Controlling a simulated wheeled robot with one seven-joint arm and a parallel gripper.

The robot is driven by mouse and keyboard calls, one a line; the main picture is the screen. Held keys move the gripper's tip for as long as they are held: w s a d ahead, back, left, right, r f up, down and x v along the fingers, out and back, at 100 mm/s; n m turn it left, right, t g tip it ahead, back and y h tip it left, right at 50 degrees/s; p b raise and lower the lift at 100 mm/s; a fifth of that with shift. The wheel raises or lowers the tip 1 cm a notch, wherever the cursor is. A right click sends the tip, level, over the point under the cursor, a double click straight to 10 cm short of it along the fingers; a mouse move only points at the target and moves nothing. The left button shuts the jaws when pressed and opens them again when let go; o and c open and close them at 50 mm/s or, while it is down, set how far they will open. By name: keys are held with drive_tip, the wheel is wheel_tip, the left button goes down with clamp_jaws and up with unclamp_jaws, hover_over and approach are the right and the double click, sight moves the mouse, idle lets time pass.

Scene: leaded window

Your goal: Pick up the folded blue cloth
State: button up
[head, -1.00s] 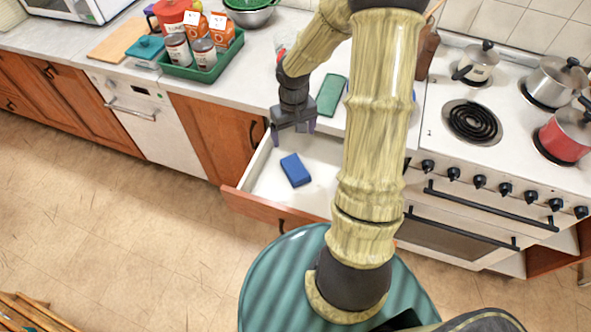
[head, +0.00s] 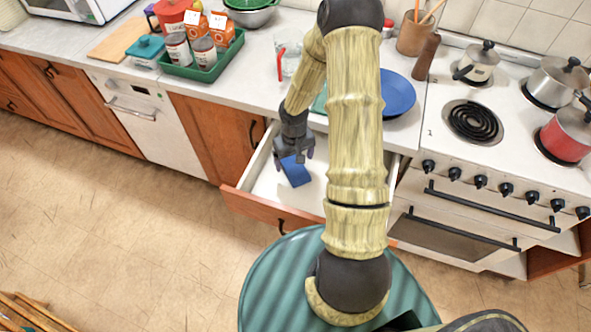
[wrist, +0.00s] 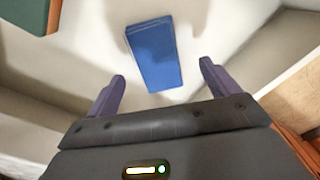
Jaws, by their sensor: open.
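The folded blue cloth (head: 295,174) lies in the open white drawer (head: 268,184), and my gripper partly covers its far end in the head view. In the wrist view the cloth (wrist: 153,55) lies flat on the drawer floor, ahead of my fingertips and roughly midway between their lines. My gripper (head: 294,154) points down into the drawer. In the wrist view its two purple fingers (wrist: 162,76) are spread apart with nothing between them. The gap looks wider than the cloth. The fingers do not appear to touch it.
The drawer's wooden front (head: 268,208) and side walls surround the cloth. A blue plate (head: 397,93) and a glass with a red item (head: 289,62) stand on the counter above. A green tray with cans (head: 217,66) is left. The stove (head: 505,130) is right.

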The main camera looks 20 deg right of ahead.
sight(295, 167)
drive_tip(key=shift+w+d+f, duration=0.1)
drive_tip(key=shift+d+f, duration=0.05)
drive_tip(key=shift+f, duration=1.15)
drive_tip(key=shift+w+d+f, duration=0.1)
drive_tip(key=shift+f, duration=1.2)
drive_tip(key=c, duration=1.1)
drive_tip(key=shift+r, duration=0.15)
wheel_tip(295, 167, up, 10)
drive_tip(key=shift+s+f+p, duration=0.1)
drive_tip(key=shift+p, duration=0.35)
